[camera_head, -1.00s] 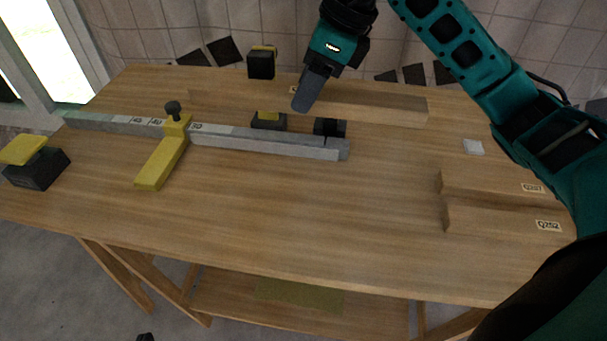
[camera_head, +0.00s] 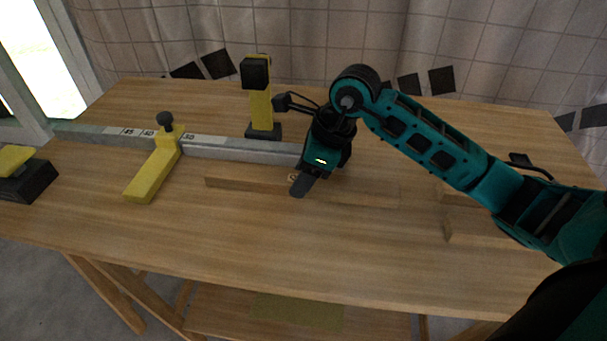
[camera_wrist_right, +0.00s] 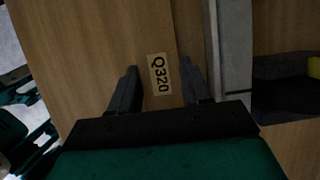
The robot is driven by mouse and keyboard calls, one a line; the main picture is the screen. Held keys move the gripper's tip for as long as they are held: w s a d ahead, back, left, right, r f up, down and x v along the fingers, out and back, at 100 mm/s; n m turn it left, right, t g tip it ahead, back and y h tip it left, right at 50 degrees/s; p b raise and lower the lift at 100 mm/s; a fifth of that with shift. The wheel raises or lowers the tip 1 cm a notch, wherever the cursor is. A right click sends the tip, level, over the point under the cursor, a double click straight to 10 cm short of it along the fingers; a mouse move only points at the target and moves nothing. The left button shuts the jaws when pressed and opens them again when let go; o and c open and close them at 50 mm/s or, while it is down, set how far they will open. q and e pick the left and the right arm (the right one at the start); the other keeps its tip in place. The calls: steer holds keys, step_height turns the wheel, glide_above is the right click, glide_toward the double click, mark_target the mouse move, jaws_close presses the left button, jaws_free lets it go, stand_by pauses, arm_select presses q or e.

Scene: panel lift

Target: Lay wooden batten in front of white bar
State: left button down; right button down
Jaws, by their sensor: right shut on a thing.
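The wooden batten (camera_head: 245,185) is a long light-brown strip in front of the pale grey-white bar (camera_head: 240,150), roughly parallel to it. My right gripper (camera_head: 300,188) is shut on the batten near its middle. In the right wrist view the gripper (camera_wrist_right: 160,92) has a finger on each side of the batten (camera_wrist_right: 150,35), beside its Q320 label. The bar (camera_wrist_right: 232,50) runs close alongside there. The batten is at or just above the tabletop; I cannot tell whether it touches. My arm hides the bar's right end. My left gripper is not in view.
A yellow stop (camera_head: 155,170) with a black knob crosses the bar. A yellow post (camera_head: 261,108) with a black head stands behind it. A black-and-yellow block (camera_head: 25,175) is at the left. Other wooden pieces (camera_head: 480,228) lie at the right. The front tabletop is clear.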

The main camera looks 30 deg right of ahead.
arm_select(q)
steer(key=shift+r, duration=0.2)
arm_select(e)
steer(key=shift+r, duration=0.1)
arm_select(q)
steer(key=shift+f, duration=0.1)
arm_select(e)
steer(key=shift+f, duration=0.25)
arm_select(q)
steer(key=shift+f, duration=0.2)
arm_select(e)
steer(key=c, duration=0.5)
jaws_free()
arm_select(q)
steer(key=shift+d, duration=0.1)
arm_select(e)
steer(key=shift+r, duration=0.1)
steer(key=shift+r, duration=0.15)
arm_select(q)
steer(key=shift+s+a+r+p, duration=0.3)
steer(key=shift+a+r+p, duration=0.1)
steer(key=shift+p, duration=0.4)
arm_select(e)
steer(key=v, duration=1.2)
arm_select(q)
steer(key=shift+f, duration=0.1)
